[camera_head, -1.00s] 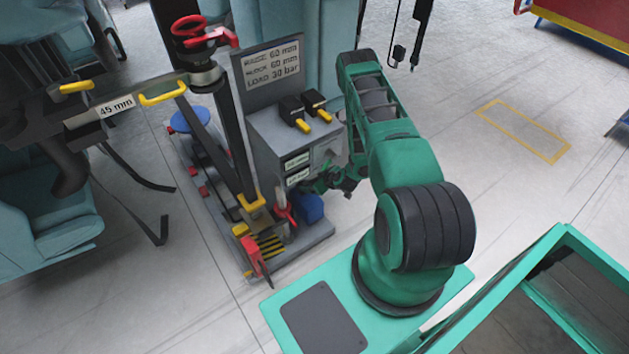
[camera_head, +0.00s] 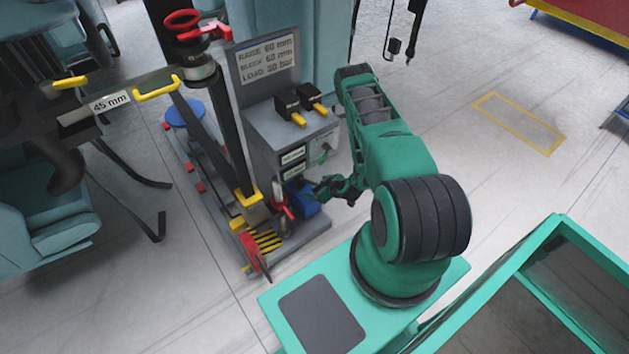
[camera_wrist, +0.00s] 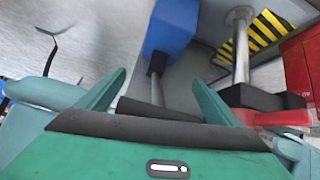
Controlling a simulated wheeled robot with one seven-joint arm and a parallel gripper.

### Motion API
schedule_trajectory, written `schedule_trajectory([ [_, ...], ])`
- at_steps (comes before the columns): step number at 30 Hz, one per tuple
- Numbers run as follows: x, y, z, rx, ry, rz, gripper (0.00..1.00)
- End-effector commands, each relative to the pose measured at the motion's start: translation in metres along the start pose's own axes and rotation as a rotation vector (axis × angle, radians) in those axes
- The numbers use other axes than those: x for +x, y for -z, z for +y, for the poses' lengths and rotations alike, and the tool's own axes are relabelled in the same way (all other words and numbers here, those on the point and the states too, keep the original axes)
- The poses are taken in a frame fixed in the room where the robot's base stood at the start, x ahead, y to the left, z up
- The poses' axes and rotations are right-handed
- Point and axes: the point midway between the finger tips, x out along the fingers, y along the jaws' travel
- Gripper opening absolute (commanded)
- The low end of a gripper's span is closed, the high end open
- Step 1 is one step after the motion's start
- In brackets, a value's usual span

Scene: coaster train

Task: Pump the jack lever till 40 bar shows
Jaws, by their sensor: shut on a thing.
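My gripper (camera_head: 322,189) is low beside the grey jack unit, near its blue block (camera_head: 305,203). In the wrist view, the fingers (camera_wrist: 160,104) stand on either side of a dark bar, which looks like the jack lever (camera_wrist: 158,110); my gripper is shut on it. Behind it are a metal rod (camera_wrist: 157,88) and the blue block. The jack lever itself is hard to make out in the head view.
A sign (camera_head: 267,60) appears to read raise 60 mm, block 60 mm, load 30 bar. Two black boxes with yellow handles (camera_head: 299,119) stand on the grey cabinet. A red part (camera_head: 253,252) and striped plate (camera_head: 266,240) are at the front. Open floor lies right.

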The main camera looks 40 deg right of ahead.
Motion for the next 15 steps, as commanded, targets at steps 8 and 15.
schedule_trajectory([
  [8,0.0044,-0.0086,-0.0065,0.006,0.008,0.003,0.45],
  [15,0.0054,-0.0059,-0.0072,0.005,0.009,0.007,0.45],
])
